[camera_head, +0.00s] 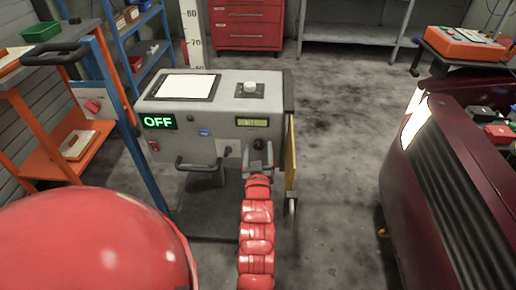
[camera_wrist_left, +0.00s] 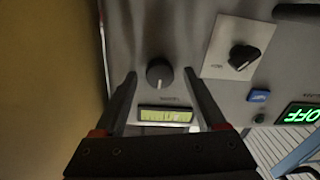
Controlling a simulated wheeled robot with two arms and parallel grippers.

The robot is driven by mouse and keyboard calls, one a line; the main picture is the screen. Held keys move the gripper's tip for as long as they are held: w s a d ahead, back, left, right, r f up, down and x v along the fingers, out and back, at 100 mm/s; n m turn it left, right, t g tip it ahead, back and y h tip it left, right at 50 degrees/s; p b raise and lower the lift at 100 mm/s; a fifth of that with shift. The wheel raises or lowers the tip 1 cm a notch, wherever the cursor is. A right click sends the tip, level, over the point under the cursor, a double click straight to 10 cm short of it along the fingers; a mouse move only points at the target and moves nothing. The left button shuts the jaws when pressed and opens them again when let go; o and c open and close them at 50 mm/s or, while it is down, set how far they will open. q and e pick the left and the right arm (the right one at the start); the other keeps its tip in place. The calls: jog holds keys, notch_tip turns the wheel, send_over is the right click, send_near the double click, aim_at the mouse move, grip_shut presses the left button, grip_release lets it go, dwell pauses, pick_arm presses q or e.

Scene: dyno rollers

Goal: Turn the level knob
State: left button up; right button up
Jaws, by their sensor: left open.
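A round black knob (camera_head: 259,144) sits on the front of the grey console (camera_head: 222,135), under a small lit display (camera_head: 252,121). In the left wrist view the knob (camera_wrist_left: 159,73) has a pale pointer line and shows between my fingertips, above the display (camera_wrist_left: 165,114). A second black knob (camera_wrist_left: 242,57) sits on a white plate there; the labels are too small to read. My left gripper (camera_head: 258,162) is open in front of the panel, just below the round knob in the head view. I cannot tell whether a finger touches it. My right gripper is not in view.
A green OFF sign (camera_head: 158,122) and a black handle (camera_head: 198,165) are on the console front. A blue button (camera_wrist_left: 258,96) lies near the second knob. An orange cart (camera_head: 70,150) stands left; a dark red car (camera_head: 440,170) stands right. The floor between console and car is clear.

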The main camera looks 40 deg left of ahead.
pick_arm(q)
grip_shut()
jog(key=shift+m, duration=0.3)
jog(key=m, duration=0.4)
jog(key=shift+m, duration=0.3)
jog(key=shift+m+b, duration=0.5)
jog(key=shift+m, duration=1.8)
grip_release()
